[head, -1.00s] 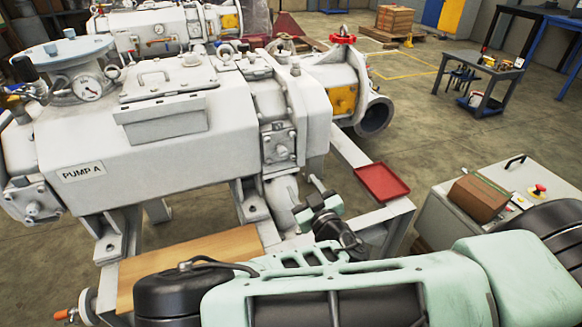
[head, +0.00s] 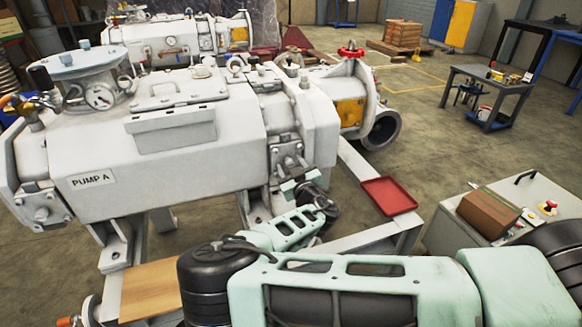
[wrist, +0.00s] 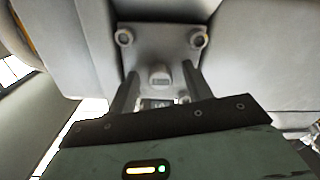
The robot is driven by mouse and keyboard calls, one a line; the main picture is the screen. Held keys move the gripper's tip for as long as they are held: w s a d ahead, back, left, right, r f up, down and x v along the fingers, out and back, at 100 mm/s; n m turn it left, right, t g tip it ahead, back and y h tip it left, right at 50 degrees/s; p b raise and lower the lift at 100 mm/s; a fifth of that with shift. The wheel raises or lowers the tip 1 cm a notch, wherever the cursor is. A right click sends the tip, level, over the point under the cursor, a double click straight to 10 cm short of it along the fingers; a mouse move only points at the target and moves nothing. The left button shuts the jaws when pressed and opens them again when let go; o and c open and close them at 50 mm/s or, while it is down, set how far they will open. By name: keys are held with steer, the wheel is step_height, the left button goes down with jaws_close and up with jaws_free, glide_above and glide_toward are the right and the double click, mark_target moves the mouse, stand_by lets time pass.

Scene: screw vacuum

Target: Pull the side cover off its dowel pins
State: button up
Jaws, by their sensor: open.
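The side cover (wrist: 160,52) is a grey plate on the end of the pump marked PUMP A. In the wrist view it shows two round fixings at its upper corners and a blocky knob (wrist: 160,75) in its middle. Its lower part is hidden behind my gripper. In the head view the cover (head: 287,150) sits against the pump body. My gripper (wrist: 160,71) is open, with one dark finger on each side of the knob. I cannot tell whether the fingers touch it.
The grey pump (head: 190,145) fills the left and middle. A red tray (head: 389,195) lies on the frame right of my wrist. A wooden board (head: 150,290) is at the lower left. A control box with a brown block (head: 489,212) stands at the right.

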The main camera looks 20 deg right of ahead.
mark_target(290, 165)
steer(key=shift+w+r, duration=0.1)
jaws_close()
steer(key=shift+s, duration=0.25)
steer(key=shift+s+p, duration=0.55)
steer(key=shift+s, duration=1.1)
